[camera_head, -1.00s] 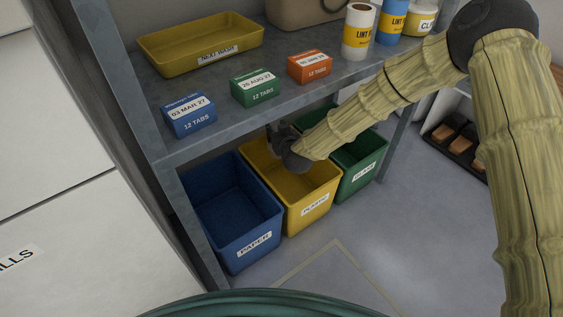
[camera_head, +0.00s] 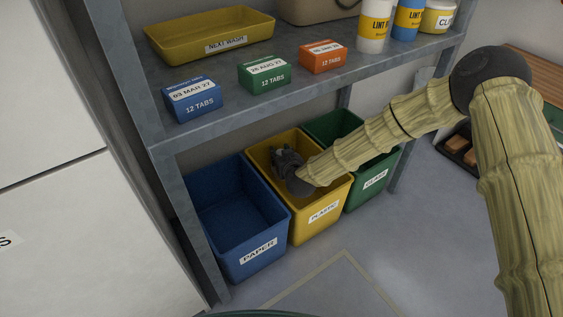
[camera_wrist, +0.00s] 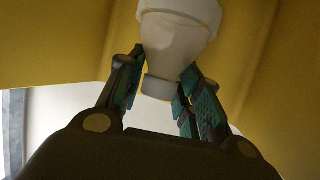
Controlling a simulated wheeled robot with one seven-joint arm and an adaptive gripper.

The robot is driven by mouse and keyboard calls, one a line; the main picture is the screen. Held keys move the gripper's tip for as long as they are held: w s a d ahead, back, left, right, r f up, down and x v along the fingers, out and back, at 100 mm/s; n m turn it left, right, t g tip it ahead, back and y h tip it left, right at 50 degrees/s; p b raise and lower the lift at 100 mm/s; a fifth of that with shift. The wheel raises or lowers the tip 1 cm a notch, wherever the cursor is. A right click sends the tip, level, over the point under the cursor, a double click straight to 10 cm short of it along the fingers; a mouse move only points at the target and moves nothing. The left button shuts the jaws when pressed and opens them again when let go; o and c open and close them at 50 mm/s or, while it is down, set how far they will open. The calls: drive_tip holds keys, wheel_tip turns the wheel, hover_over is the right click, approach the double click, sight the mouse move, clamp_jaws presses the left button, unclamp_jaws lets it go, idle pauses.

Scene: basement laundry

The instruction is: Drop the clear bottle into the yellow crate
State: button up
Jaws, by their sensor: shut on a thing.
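The yellow crate (camera_head: 318,220), labelled PLASTIC, stands on the floor under the shelf, between a blue and a green crate. My gripper (camera_head: 285,160) is over the crate's opening, around rim height, pointing in. In the wrist view my gripper (camera_wrist: 164,68) is shut on the clear bottle (camera_wrist: 178,45), which looks pale and translucent. The bottle's narrow end lies between the fingers, and its wider part points away from my gripper. Yellow crate walls (camera_wrist: 60,40) surround it. In the head view the bottle is hidden, and my arm covers part of the crate.
The blue PAPER crate (camera_head: 238,222) is at left and the green GLASS crate (camera_head: 372,180) at right. The grey shelf (camera_head: 215,115) above them carries small boxes, a yellow tray (camera_head: 210,38) and containers. A shelf post (camera_head: 203,240) stands in front at left.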

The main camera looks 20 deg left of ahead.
wheel_tip(320, 180, down, 2)
drive_tip(key=shift+f+b, duration=0.1)
drive_tip(key=shift+b, duration=0.35)
drive_tip(key=shift+f, duration=0.55)
drive_tip(key=o, duration=1.1)
drive_tip(key=shift+r, duration=0.25)
drive_tip(key=p+v, duration=0.5)
drive_tip(key=v, duration=0.2)
drive_tip(key=shift+s+r, duration=0.2)
drive_tip(key=shift+r, duration=0.25)
